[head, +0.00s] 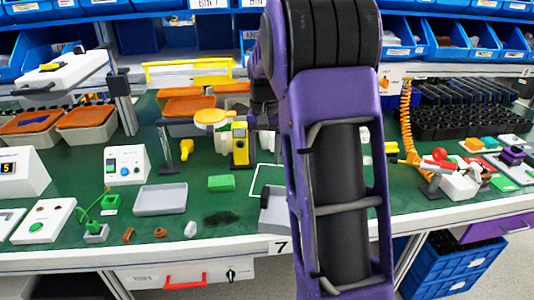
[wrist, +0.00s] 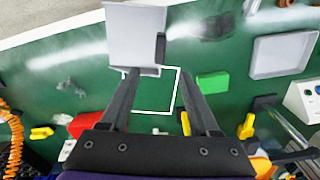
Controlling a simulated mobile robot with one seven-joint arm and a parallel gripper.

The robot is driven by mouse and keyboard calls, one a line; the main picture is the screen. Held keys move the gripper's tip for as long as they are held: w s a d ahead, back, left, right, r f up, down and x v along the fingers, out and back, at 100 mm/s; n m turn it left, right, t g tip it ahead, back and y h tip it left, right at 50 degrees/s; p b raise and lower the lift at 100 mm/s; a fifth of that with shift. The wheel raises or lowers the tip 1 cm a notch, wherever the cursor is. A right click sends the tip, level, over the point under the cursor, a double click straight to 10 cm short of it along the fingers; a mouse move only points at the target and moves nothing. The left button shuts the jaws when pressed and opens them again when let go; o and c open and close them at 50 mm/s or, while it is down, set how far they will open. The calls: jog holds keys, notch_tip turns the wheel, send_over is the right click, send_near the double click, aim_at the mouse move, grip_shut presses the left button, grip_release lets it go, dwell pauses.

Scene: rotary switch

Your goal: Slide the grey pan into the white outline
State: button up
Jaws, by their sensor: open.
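The grey pan (wrist: 135,35) lies flat on the green bench top at the top of the wrist view, with a dark block (wrist: 161,48) at its right side. In the head view the pan (head: 272,216) is partly hidden behind my arm. The white outline (wrist: 179,91) is on the bench beside the pan, and the pan's lower edge in the wrist view reaches the outline's edge. Most of the outline's inside is bare green. My gripper (wrist: 157,73) is open and empty, its fingers reaching over the outline with tips near the pan. The head view hides the gripper behind my arm.
A green block (wrist: 212,82) lies right of the outline in the wrist view, and a second grey tray (wrist: 283,55) beyond it. A yellow piece (wrist: 186,123) and a red one (wrist: 84,124) lie near my fingers. A dark patch (head: 221,218) marks the bench.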

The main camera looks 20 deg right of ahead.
aim_at(265, 202)
jog(key=shift+f, duration=0.1)
notch_tip(265, 202, down, 17)
jog(key=b, duration=0.2)
jog(key=shift+f+b, duration=0.1)
jog(key=shift+b, duration=0.3)
grip_shut()
dwell(0.4)
